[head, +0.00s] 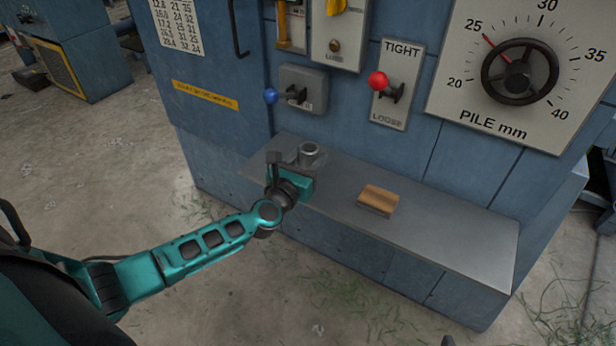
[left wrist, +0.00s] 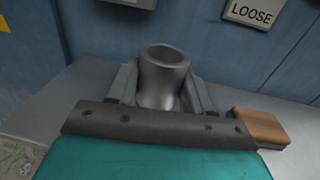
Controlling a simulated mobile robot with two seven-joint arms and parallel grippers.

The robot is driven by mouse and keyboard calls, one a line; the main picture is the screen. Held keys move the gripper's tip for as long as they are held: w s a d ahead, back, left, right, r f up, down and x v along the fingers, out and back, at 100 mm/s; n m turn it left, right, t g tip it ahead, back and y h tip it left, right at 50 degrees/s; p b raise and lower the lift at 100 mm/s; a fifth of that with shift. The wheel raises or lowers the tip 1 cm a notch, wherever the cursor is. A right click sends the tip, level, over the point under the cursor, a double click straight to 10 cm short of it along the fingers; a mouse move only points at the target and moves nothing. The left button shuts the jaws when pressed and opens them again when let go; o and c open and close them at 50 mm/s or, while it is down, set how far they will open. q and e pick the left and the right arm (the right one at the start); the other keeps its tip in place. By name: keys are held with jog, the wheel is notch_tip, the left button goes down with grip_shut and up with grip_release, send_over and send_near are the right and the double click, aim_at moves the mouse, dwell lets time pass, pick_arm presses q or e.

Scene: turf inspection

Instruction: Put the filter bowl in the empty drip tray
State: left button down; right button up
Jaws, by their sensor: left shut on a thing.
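A grey metal cup-shaped piece with a round open mouth, which I take to be the filter bowl (head: 309,150), is upright at the left end of the grey ledge. My left gripper (head: 298,162) is shut on it. In the left wrist view the bowl (left wrist: 163,75) sits between the two fingers, mouth up. Its lower part is hidden by the gripper, and I cannot tell whether it touches the ledge. I can make out no drip tray in either view.
The metal ledge (head: 440,236) runs along the blue machine, and its right part is bare. A wooden block (head: 377,200) lies on it, right of the bowl. Above are a blue-knobbed lever (head: 271,96), a red-knobbed lever (head: 378,81) and a dial handwheel (head: 519,72).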

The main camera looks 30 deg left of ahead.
pick_arm(q)
notch_tip(320, 180, down, 4)
jog(key=shift+r+b, duration=0.2)
jog(key=shift+b, duration=0.75)
jog(key=c, duration=0.9)
grip_release()
jog(key=shift+f, duration=0.15)
jog(key=o, duration=0.4)
jog(key=shift+o, duration=0.2)
